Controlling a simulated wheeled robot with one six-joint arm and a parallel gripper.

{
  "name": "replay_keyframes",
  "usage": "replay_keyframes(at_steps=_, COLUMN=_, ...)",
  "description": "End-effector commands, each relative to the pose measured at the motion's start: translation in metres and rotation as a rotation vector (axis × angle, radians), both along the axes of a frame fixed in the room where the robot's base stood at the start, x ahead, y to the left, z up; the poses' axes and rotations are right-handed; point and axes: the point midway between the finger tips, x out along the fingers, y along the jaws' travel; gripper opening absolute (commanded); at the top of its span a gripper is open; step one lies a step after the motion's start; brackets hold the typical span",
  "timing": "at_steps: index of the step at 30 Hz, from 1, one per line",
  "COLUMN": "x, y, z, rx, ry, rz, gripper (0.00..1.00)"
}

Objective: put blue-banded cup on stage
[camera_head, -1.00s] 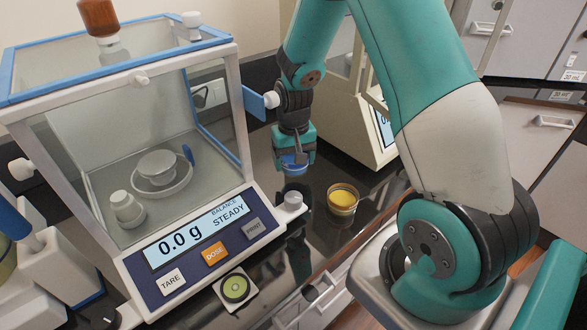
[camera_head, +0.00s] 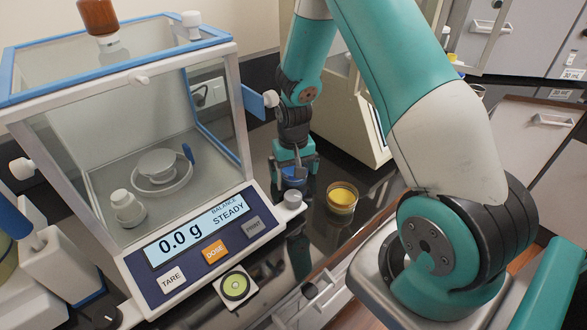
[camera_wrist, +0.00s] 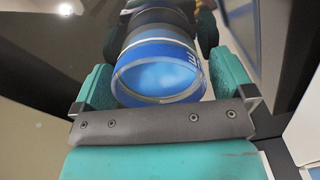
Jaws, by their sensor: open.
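The blue-banded cup (camera_head: 292,174) is at the lower end of my gripper (camera_head: 294,165) in the head view, right of the glass balance. In the wrist view the cup (camera_wrist: 158,72) shows a clear round rim and a blue band with pale lettering. It lies between the two teal fingers of my gripper (camera_wrist: 163,88), which is open. The fingers partly hide the cup in the head view, and I cannot tell whether its base touches the counter. The task's stage is not clearly identifiable; a round pan (camera_head: 158,172) is inside the balance.
A yellow-filled cup (camera_head: 342,198) stands on the dark counter close right of my gripper. The balance (camera_head: 205,243) reads 0.0 g and holds a small white capped container (camera_head: 127,208). A green disc on a pale square (camera_head: 235,287) lies in front. A beige instrument (camera_head: 352,110) stands behind.

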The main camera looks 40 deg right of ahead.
Motion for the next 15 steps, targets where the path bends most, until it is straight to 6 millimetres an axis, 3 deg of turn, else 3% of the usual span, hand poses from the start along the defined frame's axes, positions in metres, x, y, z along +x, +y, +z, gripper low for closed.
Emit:
replay_keyframes(at_steps=7, x=0.001, y=0.0, z=0.021, rx=-0.001, ry=-0.006, rz=0.0, gripper=1.0)
replay_keyframes(at_steps=15, x=0.001, y=0.0, z=0.081, rx=-0.002, ry=-0.007, rz=0.0, gripper=1.0)
